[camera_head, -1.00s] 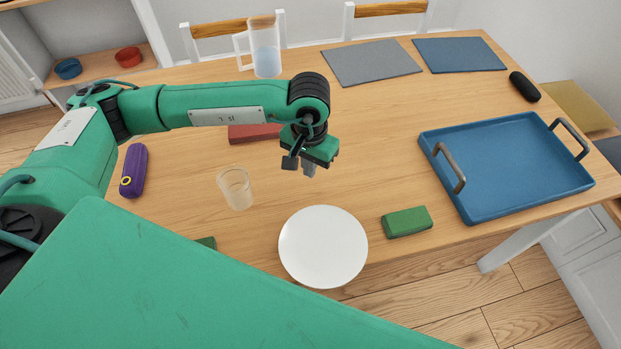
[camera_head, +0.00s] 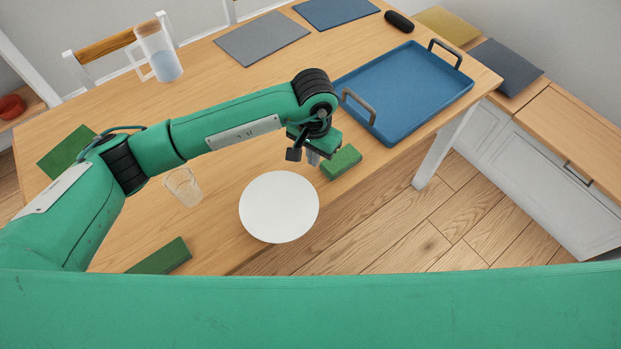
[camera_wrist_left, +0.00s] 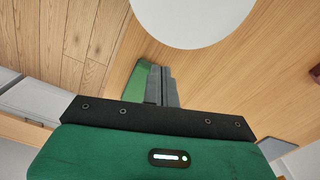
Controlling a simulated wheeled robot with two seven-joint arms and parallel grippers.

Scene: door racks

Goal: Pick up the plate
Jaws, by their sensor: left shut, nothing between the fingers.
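A round white plate (camera_head: 279,207) lies on the wooden table near its front edge, in the middle of the head view. It also shows in the left wrist view (camera_wrist_left: 190,20), cut off by the top edge. My left gripper (camera_head: 313,158) is above the table, up and to the right of the plate, apart from it. Its fingers (camera_wrist_left: 161,88) are shut with nothing between them, and point toward the plate side in the wrist view. My right gripper is not in view.
A clear cup (camera_head: 184,187) stands left of the plate. A blue tray (camera_head: 410,92) with handles is at the right. A jug (camera_head: 160,55) stands at the back left.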

